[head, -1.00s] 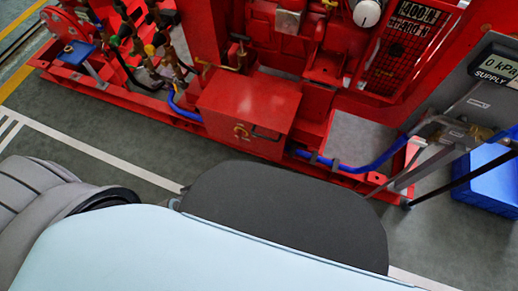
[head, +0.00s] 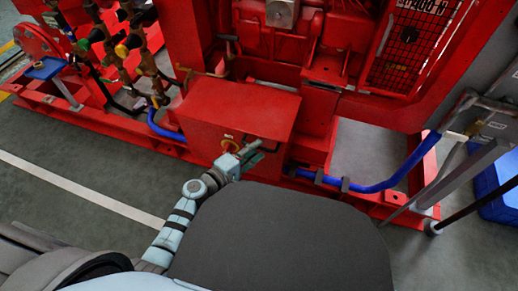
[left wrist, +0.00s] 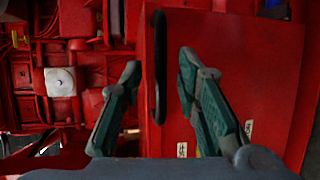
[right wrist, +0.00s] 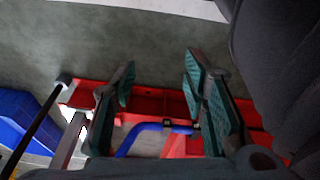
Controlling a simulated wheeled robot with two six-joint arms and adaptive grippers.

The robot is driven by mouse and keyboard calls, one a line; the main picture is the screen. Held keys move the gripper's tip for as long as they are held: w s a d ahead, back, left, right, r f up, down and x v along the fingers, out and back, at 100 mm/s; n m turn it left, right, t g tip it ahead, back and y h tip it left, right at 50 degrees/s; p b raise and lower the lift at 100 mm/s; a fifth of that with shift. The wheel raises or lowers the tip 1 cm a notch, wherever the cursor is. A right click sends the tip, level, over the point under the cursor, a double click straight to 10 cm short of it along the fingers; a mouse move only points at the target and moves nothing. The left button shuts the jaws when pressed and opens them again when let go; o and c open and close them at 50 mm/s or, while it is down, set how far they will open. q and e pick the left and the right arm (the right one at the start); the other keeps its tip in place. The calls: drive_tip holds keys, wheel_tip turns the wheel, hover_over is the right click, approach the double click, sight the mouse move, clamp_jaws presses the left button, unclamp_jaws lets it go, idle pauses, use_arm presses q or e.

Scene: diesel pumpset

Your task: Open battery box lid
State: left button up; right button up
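The red battery box (head: 240,115) stands in the middle of the head view, its flat lid closed. A black bar handle (left wrist: 160,65) sits on the box and runs upright in the left wrist view. My left gripper (head: 262,150) is at the front of the box, by the handle. In the left wrist view its fingers are open, one on each side of the handle, with gaps showing. My right gripper (right wrist: 160,68) is open and empty in the right wrist view, over the red base frame and floor. It is not in the head view.
A red and yellow switch (head: 230,146) is on the box front beside my left gripper. Blue hoses (head: 370,185) run along the red base frame. Valves (head: 125,45) stand left of the box, and a blue crate (head: 497,188) lies at the right. The floor at lower left is clear.

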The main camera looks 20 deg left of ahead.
use_arm(q)
drive_tip(key=shift+x, duration=1.2)
drive_tip(key=shift+a, duration=0.1)
clamp_jaws()
use_arm(e)
drive_tip(key=shift+v, duration=0.85)
drive_tip(key=shift+r, duration=0.1)
